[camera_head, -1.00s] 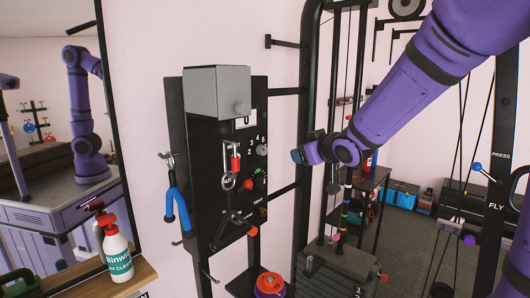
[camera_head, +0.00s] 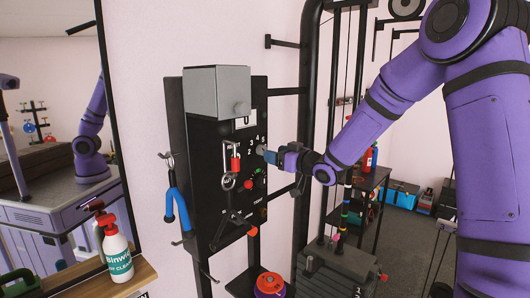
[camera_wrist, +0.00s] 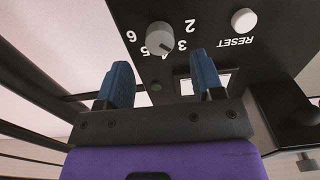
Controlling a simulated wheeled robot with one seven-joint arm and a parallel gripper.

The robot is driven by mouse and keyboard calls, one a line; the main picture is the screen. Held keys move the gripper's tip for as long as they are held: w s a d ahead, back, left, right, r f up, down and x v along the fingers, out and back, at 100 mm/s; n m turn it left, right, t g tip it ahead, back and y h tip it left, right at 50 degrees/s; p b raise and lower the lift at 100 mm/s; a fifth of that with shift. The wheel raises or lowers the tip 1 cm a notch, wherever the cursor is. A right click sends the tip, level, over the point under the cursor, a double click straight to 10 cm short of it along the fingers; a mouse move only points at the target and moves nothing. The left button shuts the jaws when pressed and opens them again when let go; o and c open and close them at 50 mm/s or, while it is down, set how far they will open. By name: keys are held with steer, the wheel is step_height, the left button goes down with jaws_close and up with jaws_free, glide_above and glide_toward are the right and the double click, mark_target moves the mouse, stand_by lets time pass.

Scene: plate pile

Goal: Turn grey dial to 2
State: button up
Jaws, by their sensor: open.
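The grey dial (camera_wrist: 160,38) is a round knob on the black panel (camera_head: 205,150). In the wrist view, upside-down white numerals 2 to 6 ring it; I cannot tell surely which one it points at. In the head view the dial (camera_head: 261,150) shows just left of my fingertips. My gripper (camera_head: 272,156) is at the panel's right side. In the wrist view my gripper (camera_wrist: 162,78) is open, with its two blue fingers apart. The dial lies just beyond the gap between them, and nothing is held.
A white button marked RESET (camera_wrist: 244,20) is beside the dial. A grey box (camera_head: 217,92) juts out above it. A red padlock (camera_head: 236,163), a green button (camera_head: 253,184) and a red-tipped lever (camera_head: 252,231) are on the panel. Black gym frame posts (camera_head: 304,120) stand right.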

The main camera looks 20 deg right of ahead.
mark_target(261, 150)
steer(key=shift+x, duration=2.6)
steer(key=shift+c, duration=0.3)
steer(key=c, duration=0.9)
steer(key=shift+o, duration=0.2)
steer(key=shift+n, duration=4.4)
